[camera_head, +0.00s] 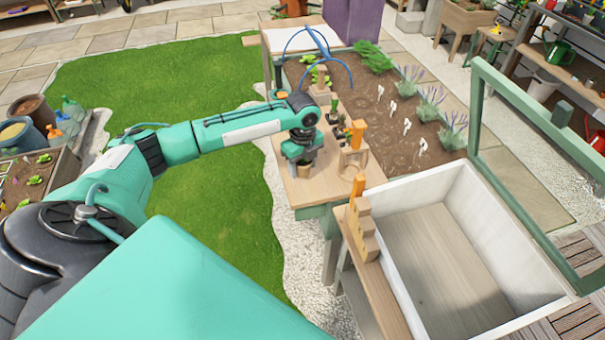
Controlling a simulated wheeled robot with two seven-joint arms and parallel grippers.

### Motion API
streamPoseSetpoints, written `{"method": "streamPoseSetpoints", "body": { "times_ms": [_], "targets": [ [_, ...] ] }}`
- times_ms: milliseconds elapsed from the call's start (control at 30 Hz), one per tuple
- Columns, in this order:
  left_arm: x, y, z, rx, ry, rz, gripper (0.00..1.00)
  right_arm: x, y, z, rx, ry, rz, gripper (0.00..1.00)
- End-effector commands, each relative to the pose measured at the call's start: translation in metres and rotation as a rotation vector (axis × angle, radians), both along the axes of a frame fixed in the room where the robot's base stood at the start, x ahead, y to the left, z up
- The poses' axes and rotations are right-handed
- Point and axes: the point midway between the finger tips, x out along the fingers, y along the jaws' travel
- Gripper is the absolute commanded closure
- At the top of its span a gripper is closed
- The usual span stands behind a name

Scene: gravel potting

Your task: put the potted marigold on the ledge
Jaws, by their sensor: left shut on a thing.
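My left gripper (304,160) points down over the wooden worktop (300,195). It is shut on a small brown pot (305,171), whose lower part shows beneath it. The gripper hides most of the pot and anything growing in it, so I cannot tell whether it is the marigold. I cannot tell whether the pot touches the worktop. A narrow wooden ledge (377,290) runs along the left side of the white box. My right gripper is not in view.
Small potted plants (335,112) and a wooden stand with an orange top (355,152) are close right of my gripper. A stepped wooden block (361,228) stands on the ledge. The white box (490,190) is open, with a green-framed lid (545,125) raised.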

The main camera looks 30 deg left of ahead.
Motion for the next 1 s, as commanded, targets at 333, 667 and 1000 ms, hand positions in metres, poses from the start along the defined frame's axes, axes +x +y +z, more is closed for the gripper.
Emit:
{"method": "streamPoseSetpoints", "body": {
  "times_ms": [333, 667, 1000],
  "targets": [
    [-0.001, 0.000, -0.042, 0.001, 0.002, 0.000, 0.72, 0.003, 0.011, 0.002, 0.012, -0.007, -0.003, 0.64],
    [-0.001, 0.000, -0.045, 0.001, 0.002, 0.000, 0.72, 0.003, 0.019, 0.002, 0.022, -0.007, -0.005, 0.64],
    [-0.001, 0.000, -0.044, 0.001, 0.001, 0.000, 0.27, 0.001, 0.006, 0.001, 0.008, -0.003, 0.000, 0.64]
  ]
}}
